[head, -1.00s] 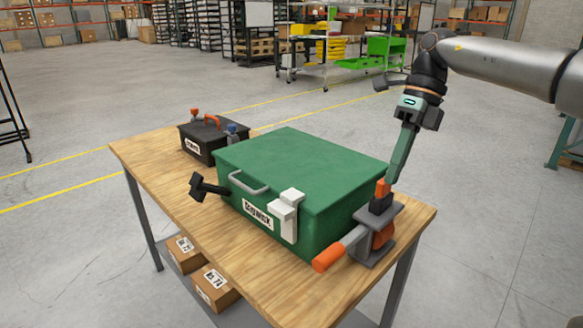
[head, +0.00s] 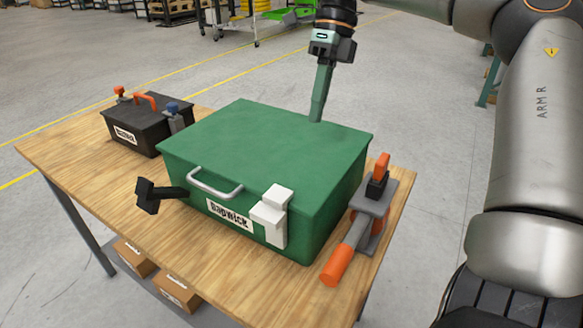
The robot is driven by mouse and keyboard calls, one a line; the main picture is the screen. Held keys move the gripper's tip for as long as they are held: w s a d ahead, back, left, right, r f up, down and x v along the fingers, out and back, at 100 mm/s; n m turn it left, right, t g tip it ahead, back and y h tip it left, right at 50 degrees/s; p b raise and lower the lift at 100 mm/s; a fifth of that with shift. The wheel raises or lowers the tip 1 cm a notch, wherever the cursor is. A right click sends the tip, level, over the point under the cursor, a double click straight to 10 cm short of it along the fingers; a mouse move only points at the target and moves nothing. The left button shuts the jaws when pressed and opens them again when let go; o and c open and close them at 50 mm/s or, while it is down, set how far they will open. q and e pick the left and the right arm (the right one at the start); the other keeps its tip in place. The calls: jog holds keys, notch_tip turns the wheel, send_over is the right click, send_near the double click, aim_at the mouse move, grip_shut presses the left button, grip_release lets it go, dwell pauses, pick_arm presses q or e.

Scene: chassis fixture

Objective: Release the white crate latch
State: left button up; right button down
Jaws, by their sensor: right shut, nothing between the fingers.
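The white latch (head: 271,213) is on the front face of the green crate (head: 262,150), right of the metal handle (head: 215,186) and the label (head: 230,214). It looks upright against the crate, its upper block at the lid edge. My right gripper (head: 317,114) is shut and empty. It points down above or behind the crate's far right edge, away from the latch; whether it touches the crate I cannot tell. My left gripper is not in view.
A grey clamp with an orange handle (head: 337,266) stands right of the crate. A black lever (head: 149,196) sticks out at the crate's left. A dark box (head: 142,135) stands at the back left. The table's (head: 90,165) front left is clear.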

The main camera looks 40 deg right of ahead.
jog(key=b, duration=0.1)
send_near(294, 187)
jog(key=f, duration=0.5)
jog(key=shift+d+f, duration=0.2)
jog(key=a, duration=0.3)
jog(key=shift+s+f, duration=0.1)
jog(key=shift+s, duration=0.25)
jog(key=shift+s+a, duration=0.1)
jog(key=shift+a, duration=0.45)
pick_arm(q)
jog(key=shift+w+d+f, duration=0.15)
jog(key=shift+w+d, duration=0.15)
